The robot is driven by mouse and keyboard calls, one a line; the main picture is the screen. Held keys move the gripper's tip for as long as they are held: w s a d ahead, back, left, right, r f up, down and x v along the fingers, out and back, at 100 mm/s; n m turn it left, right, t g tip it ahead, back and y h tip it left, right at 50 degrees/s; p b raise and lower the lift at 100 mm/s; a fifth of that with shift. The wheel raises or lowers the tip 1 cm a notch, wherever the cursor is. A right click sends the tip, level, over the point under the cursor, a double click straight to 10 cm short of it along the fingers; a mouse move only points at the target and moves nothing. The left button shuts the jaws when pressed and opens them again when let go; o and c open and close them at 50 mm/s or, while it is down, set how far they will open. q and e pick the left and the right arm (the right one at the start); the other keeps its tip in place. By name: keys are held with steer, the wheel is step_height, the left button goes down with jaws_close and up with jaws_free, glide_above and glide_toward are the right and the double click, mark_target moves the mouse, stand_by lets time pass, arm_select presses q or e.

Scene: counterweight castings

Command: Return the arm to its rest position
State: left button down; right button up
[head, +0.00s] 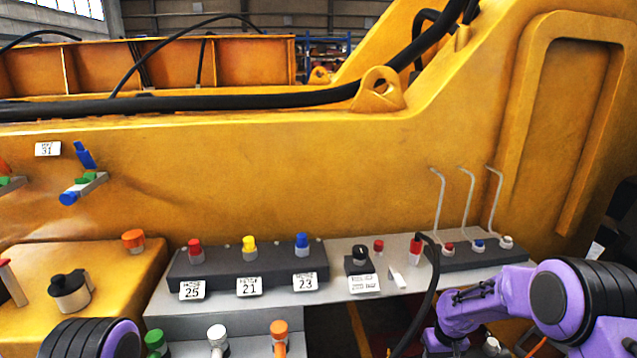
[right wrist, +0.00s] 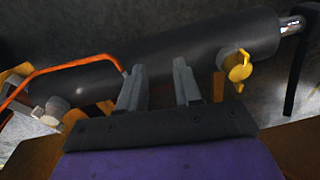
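My right arm, purple and black, comes in from the right in the head view and bends down towards the bottom edge; its gripper cannot be made out there. In the right wrist view my right gripper (right wrist: 158,70) has its two grey fingers apart with nothing between them. Beyond the fingers lies a dark grey cylinder (right wrist: 185,60) with a yellow valve handle (right wrist: 238,68); I cannot tell the distance between them. Only a purple and black link of mine shows at the lower left of the head view, and my left gripper is out of view.
A grey bench (head: 340,290) carries a dark block (head: 230,266) with red, yellow and blue caps. A black hose (head: 424,310) hangs beside my right arm. Bent rods (head: 470,205) rise behind it. An orange rail (right wrist: 60,68) crosses the right wrist view's left side.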

steer(key=s+a+f+m+t, duration=0.1)
steer(key=s+a+f+m, duration=0.1)
steer(key=s+f, duration=0.5)
steer(key=s+a+f+m, duration=0.25)
steer(key=s+f, duration=0.35)
steer(key=s, duration=0.4)
steer(key=s+d+r+m+h, duration=0.1)
steer(key=s+h, duration=0.1)
steer(key=s, duration=0.7)
steer(key=s+d+r+m+t+h, duration=0.1)
steer(key=s+r+h, duration=0.1)
steer(key=s, duration=0.7)
steer(key=shift+d+r, duration=0.2)
steer(key=shift+d, duration=0.1)
